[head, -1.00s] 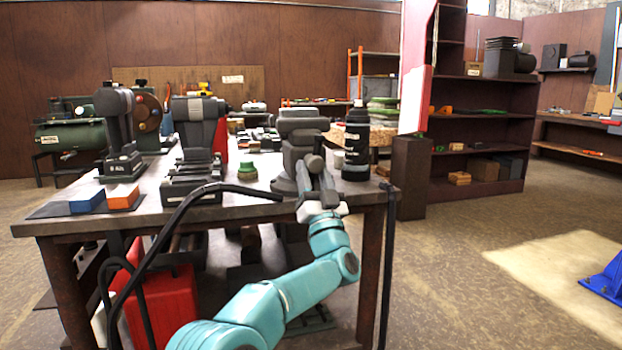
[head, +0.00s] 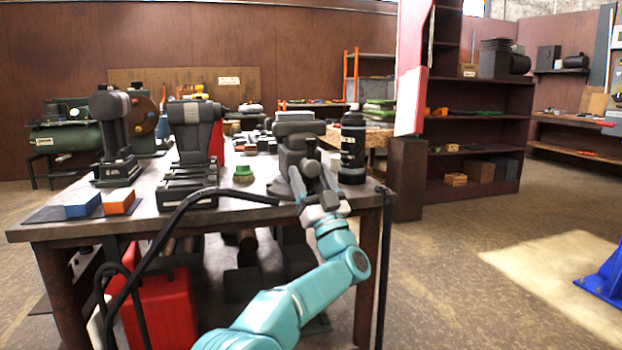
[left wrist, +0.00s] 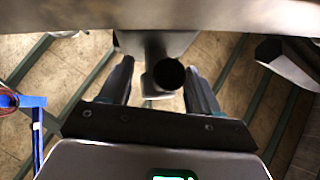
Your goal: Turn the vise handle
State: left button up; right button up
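The grey bench vise (head: 295,130) stands at the front right corner of the workbench (head: 240,212). A short rounded grey part (head: 312,167), which looks like its handle or screw end, faces me. My left gripper (head: 315,184) is at the vise's front, its fingers reaching up on either side of this part. In the left wrist view, the two fingers (left wrist: 160,88) stand apart, with a dark round end (left wrist: 168,75) between them, closer to the right finger. A gap shows on the left, so the fingers are not closed on it. My right gripper is not in view.
A black bottle-like cylinder (head: 353,150) stands just right of the vise. A green-topped small item (head: 243,174) and a grey machine (head: 194,150) are to its left. A black hose (head: 178,215) runs along the bench's front edge.

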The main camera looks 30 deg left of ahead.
pick_arm(q)
jog(key=shift+d+f, duration=0.1)
jog(key=shift+f, duration=0.05)
jog(key=shift+s+d+f, duration=0.1)
jog(key=shift+d+f, duration=0.1)
jog(key=shift+f, duration=0.05)
jog(key=v, duration=1.5)
jog(key=shift+d, duration=0.2)
jog(key=shift+s+f, duration=0.1)
jog(key=shift+s, duration=0.05)
